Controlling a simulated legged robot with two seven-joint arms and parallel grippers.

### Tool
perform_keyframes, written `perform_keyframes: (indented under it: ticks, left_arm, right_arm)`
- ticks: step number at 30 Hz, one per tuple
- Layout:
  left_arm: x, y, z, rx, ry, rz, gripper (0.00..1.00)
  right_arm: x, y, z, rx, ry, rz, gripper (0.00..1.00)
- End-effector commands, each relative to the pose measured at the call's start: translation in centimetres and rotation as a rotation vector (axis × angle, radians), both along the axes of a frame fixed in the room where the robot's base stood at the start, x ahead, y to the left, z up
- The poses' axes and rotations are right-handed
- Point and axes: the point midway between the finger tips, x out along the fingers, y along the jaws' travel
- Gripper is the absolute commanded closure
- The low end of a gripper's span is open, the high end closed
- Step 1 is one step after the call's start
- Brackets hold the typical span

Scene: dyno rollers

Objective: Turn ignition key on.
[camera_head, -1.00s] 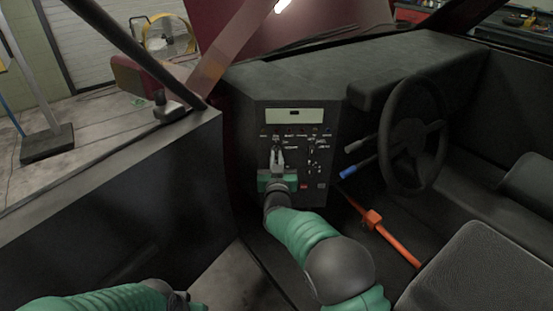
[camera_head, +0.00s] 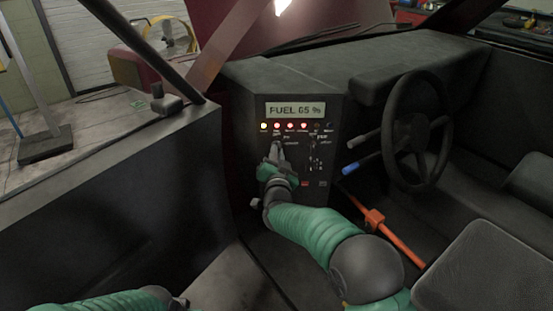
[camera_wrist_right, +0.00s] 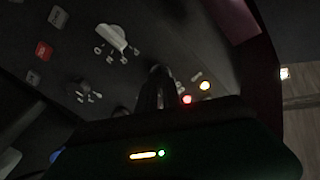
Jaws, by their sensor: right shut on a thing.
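The dashboard panel (camera_head: 328,175) stands left of the steering wheel. Its display (camera_head: 296,110) is lit and reads "FUEL 65 %". Several indicator lights (camera_head: 290,126) below it glow yellow and red. My right gripper (camera_head: 276,147) is at the left part of the panel, just below the lights, rolled to one side, and shut on the ignition key. The key itself is hidden by the fingers. In the right wrist view the fingers (camera_wrist_right: 155,88) reach the panel near a red and a yellow light. My left gripper does not show; only part of my left arm is at the bottom left.
The steering wheel (camera_head: 417,130) and a blue-tipped lever (camera_head: 350,170) are right of the panel. An orange bar (camera_head: 390,236) runs below them. The car's door (camera_head: 110,210) is at the left, a seat (camera_head: 475,265) at the lower right.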

Motion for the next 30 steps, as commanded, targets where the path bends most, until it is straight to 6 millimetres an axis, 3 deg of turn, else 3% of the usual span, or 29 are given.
perform_keyframes:
  ticks: [10,27,28,30]
  left_arm:
    - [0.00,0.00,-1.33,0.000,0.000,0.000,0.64]
    - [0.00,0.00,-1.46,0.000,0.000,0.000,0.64]
    - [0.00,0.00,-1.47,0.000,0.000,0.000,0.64]
    - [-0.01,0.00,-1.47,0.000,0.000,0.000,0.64]
  right_arm:
    - [-0.05,0.01,-0.47,0.165,0.010,0.000,1.00]
    - [-0.07,-0.01,-0.52,0.198,0.013,-0.001,1.00]
    - [-0.06,-0.02,-0.53,0.198,0.013,-0.001,0.87]
    - [-0.05,-0.02,-0.49,0.198,0.012,0.000,0.78]
